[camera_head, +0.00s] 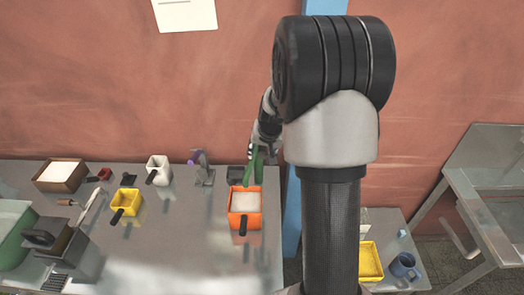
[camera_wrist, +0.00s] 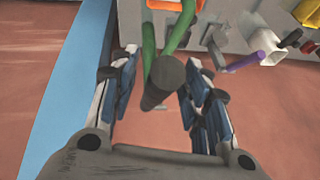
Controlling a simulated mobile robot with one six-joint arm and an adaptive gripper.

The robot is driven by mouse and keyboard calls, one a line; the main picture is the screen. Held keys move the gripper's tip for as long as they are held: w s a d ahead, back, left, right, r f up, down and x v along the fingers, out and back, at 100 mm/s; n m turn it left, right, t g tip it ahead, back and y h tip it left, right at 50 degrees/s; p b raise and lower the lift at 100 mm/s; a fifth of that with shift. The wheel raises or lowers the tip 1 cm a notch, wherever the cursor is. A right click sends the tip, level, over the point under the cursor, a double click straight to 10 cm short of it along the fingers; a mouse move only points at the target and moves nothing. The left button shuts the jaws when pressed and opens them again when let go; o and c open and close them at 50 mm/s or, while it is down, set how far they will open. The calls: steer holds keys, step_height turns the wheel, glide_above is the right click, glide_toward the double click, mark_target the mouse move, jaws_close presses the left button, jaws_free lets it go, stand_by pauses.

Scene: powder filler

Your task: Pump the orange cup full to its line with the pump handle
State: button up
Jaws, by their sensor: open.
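The orange cup (camera_head: 235,231) stands on the grey table at its right end, with white powder inside and a dark handle toward the front. Its orange edge also shows at the top of the wrist view (camera_wrist: 172,5). The green pump (camera_head: 257,172) stands just behind the cup. Its dark round handle (camera_wrist: 165,82) lies between my fingers in the wrist view. My gripper (camera_wrist: 160,60) is open, one finger on each side of the handle, with gaps visible. In the head view my gripper (camera_head: 262,142) is small and partly hidden behind my arm. The cup's line cannot be made out.
A purple-levered device (camera_head: 202,170) stands left of the pump. A white cup (camera_head: 158,168), a yellow cup (camera_head: 126,203) and a brown box of powder (camera_head: 62,174) are farther left. A blue post (camera_head: 291,215) stands close on the right.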

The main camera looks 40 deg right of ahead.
steer(key=shift+c, duration=0.4)
jaws_close()
stand_by(0.4)
